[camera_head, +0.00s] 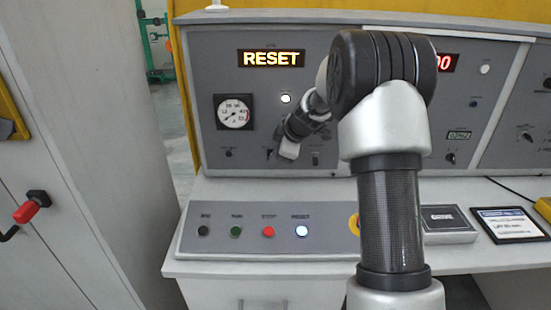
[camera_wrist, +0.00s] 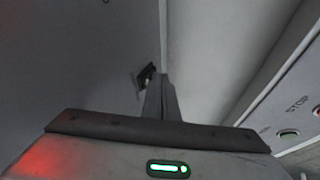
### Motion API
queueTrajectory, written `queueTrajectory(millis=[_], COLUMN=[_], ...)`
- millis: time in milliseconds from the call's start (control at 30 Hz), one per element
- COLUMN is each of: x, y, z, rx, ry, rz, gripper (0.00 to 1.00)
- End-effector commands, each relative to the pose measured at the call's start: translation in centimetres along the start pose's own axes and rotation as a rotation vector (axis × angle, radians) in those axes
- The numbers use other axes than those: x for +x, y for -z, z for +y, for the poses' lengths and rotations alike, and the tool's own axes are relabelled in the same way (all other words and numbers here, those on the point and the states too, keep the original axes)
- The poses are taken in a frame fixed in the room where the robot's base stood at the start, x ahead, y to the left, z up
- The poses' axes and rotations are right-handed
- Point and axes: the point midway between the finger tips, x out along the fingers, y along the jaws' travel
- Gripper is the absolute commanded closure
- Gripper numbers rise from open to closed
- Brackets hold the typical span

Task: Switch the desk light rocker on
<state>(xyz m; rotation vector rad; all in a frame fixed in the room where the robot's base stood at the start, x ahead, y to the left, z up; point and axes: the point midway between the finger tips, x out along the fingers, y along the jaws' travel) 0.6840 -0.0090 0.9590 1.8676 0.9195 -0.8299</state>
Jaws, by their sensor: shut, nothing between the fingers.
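My gripper (camera_head: 287,152) is in front of the grey upright panel, below the lit white lamp, with its fingers together and empty. In the wrist view the closed fingers (camera_wrist: 160,90) point at the panel. A small dark switch (camera_wrist: 147,75) with a light part sits just left of the fingertips there; I cannot tell whether they touch it. In the head view a small dark switch (camera_head: 269,153) shows just left of the gripper, and another (camera_head: 315,158) to its right. No label is readable, so I cannot tell which is the desk light rocker or its position.
The sloping button console (camera_head: 270,210) carries black, green, red and lit white buttons below the panel. A round gauge (camera_head: 234,112) and a lit RESET display (camera_head: 271,58) are on the panel. A grey cabinet (camera_head: 80,130) stands at left. My arm hides the panel's middle.

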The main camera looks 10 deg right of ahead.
Motion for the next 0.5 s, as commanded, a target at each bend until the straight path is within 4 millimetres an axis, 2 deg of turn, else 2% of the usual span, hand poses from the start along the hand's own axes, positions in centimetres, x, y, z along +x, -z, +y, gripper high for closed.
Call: queueTrajectory(millis=[267,500], x=[0.0,1.1], y=[0.0,-0.5], z=[0.0,-0.2], rx=[0.0,-0.015], ry=[0.0,-0.039], rz=[0.0,0.009], gripper=[1.0,1.0])
